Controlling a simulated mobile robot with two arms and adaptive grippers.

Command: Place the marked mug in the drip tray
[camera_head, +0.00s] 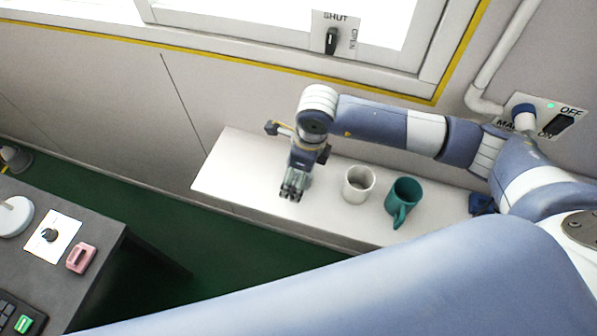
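A pale grey-white mug (358,185) stands upright on the white shelf (232,178). A teal mug (403,198) stands upright to its right, its handle towards the front. No mark shows on either mug from here, and I see no drip tray that I can make out. My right gripper (292,190) points down over the shelf, to the left of the grey-white mug and apart from it. Its fingertips look close together, but I cannot tell whether they are shut. Something greyish shows just behind the fingers, too hidden to name. My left gripper is not in view.
The shelf is clear at its left end. A wall with a window and a SHUT/OPEN switch (331,41) rises behind it. An OFF/ON switch (557,125) is at the right. A dark desk (100,262) at lower left holds a pink object (81,258). Green floor lies between.

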